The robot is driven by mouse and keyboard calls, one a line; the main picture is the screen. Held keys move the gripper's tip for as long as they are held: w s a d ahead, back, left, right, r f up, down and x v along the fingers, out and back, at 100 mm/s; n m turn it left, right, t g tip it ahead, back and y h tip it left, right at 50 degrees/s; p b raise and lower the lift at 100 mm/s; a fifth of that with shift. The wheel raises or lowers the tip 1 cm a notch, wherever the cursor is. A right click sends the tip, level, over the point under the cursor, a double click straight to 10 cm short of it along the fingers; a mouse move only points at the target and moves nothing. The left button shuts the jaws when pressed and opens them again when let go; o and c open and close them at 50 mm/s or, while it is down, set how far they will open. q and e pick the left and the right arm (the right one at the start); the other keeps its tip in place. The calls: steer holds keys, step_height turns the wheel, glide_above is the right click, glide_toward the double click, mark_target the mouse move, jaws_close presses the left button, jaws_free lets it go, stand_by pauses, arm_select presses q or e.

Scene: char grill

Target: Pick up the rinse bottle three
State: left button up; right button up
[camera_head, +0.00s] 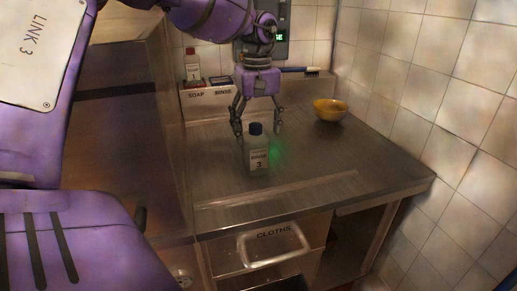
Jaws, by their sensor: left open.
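The rinse bottle three (257,157) stands upright on the steel counter. It is a grey-green bottle with a dark cap and a white label marked 3. My left gripper (257,134) points down with its fingers open on either side of the bottle's cap, at about cap height. The fingers look slightly behind or beside the cap; I cannot tell the exact depth or whether they touch. My right gripper is not in view.
A bottle with a red cap (193,65) stands on the back ledge above the SOAP and RINSE labels. A yellow bowl (330,109) sits at the counter's right rear. A bin marked CLOTHS (273,244) is below. The tiled wall (425,90) bounds the right; the counter's front right is clear.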

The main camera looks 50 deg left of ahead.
mark_target(257, 152)
arm_select(q)
steer(key=f, duration=0.7)
steer(key=shift+s+d+p, duration=0.1)
steer(key=shift+s+p, duration=0.15)
steer(key=shift+p, duration=0.15)
steer(key=shift+f, duration=0.3)
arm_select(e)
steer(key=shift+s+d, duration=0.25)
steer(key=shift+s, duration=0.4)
arm_select(q)
steer(key=c, duration=1.4)
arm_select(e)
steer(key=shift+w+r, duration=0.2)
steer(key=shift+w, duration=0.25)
arm_select(q)
steer(key=shift+r, duration=0.15)
